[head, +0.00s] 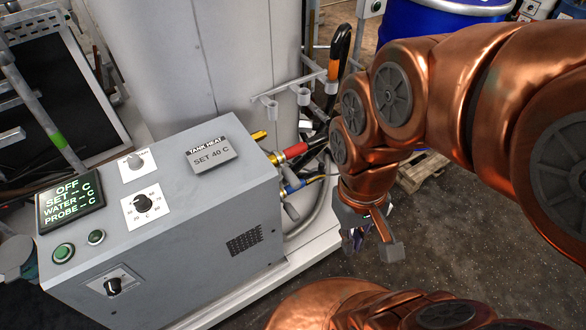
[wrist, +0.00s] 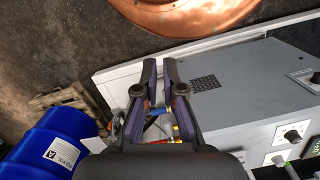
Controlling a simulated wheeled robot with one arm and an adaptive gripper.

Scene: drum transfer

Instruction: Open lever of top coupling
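The top coupling (head: 292,151), with red and yellow bands and a black hose end, sticks out from the right side of the grey heater box. A small yellow piece (head: 258,136) shows just behind it; I cannot tell whether it is the lever. A lower coupling with a blue band (head: 294,187) sits below. My gripper (head: 368,243) points down to the right of the couplings, apart from them. In the wrist view my gripper (wrist: 161,72) has its fingers apart with nothing held. Red and yellow coupling parts (wrist: 176,130) show beyond, partly hidden by the fingers.
The grey heater box (head: 190,215) stands on a white base. A black hose with an orange band (head: 334,70) rises behind the couplings. A blue drum (wrist: 50,148) and a wooden pallet (wrist: 62,98) stand nearby.

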